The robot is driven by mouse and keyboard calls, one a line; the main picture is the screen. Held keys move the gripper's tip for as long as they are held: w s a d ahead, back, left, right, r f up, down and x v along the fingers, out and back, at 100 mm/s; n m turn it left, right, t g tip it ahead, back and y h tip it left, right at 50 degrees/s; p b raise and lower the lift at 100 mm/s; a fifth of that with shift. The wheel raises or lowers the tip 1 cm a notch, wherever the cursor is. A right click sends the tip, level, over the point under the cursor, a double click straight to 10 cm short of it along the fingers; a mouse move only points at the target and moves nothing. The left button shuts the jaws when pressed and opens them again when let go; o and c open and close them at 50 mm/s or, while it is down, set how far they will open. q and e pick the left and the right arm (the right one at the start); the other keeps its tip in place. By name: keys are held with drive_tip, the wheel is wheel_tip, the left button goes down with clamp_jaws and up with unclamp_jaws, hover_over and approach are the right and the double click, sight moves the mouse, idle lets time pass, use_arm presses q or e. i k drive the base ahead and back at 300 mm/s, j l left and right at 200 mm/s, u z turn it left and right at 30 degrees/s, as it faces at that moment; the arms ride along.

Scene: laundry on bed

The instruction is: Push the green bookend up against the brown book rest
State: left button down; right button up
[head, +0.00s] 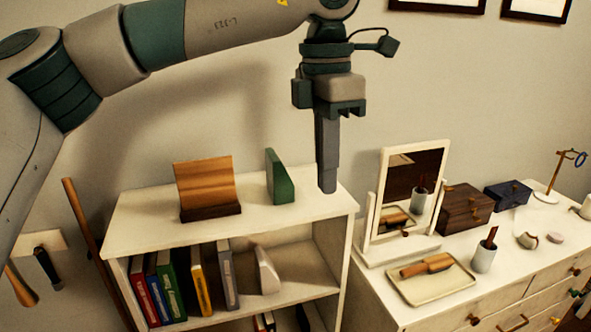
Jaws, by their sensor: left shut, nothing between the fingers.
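The green bookend (280,178) stands upright on the top of the white shelf unit (147,222). The brown book rest (206,186), with its curved wooden back and dark base, stands to its left on the same top. A clear gap separates the two. My left gripper (327,188) points down at the right of the bookend, apart from it in the picture. Its fingers are shut and hold nothing. The fingertips appear close to the shelf top near its right end; I cannot tell whether they touch it. My right gripper is out of view.
Books (171,284) and a white bookend (266,271) stand on the shelf below. A white dresser (395,312) to the right holds a framed mirror (409,190), a tray (430,284), a cup (483,257) and boxes. The shelf top between book rest and bookend is bare.

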sight(281, 188)
drive_tip(key=i, duration=1.15)
